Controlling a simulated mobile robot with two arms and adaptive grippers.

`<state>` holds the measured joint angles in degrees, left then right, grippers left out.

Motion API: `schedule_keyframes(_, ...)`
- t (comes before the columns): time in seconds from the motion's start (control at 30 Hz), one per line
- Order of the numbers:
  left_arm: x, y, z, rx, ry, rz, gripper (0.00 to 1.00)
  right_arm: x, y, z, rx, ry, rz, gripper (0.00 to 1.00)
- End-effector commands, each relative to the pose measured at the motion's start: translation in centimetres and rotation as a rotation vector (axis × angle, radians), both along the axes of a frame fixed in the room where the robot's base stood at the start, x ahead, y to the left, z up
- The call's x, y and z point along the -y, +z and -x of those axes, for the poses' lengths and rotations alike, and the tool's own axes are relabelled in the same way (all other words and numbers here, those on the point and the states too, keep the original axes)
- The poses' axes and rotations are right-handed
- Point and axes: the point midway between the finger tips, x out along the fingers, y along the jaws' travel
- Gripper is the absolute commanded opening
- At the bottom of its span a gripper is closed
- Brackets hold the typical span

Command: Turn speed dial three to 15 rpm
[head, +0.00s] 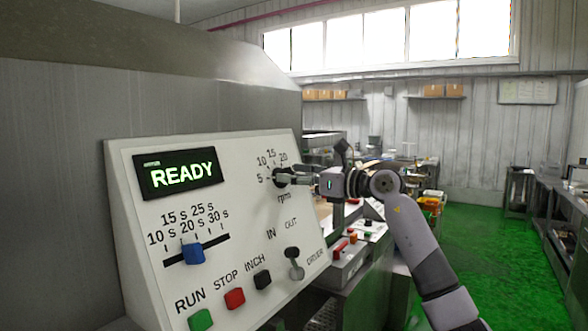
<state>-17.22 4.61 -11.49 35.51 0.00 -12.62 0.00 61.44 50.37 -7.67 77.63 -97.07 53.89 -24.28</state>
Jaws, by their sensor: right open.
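The speed dial (281,178) is a small dark knob at the upper right of the sloped white control panel (135,215), in the head view. Marks 5, 10, 15 and 20 run round it from left to upper right, with "rpm" below. My right gripper (290,178) comes in from the right with its fingers at the dial. It is open, and its fingertips overlap the knob in the picture. I cannot tell whether they touch it. The fingers partly cover the knob, so its pointer cannot be read. My left gripper is not in view.
The panel also bears a lit READY display (182,174), a blue slider (192,252), green RUN (200,320), red STOP (234,298) and black INCH (262,279) buttons, and a grey lever (294,262). Another control box (348,262) stands behind. Green floor (500,255) is open at right.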

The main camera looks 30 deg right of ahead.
Motion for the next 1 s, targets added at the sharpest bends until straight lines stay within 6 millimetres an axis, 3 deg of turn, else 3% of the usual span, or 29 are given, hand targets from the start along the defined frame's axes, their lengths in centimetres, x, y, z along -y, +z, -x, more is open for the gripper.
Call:
schedule_keyframes(0.33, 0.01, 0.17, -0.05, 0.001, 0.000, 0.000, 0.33, -0.20, -0.07, -0.40, 0.000, 0.000, 0.000, 0.53)
schedule_keyframes(1.0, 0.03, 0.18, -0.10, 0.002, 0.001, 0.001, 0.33, -0.17, -0.07, -0.38, -0.001, 0.000, 0.000, 0.08)
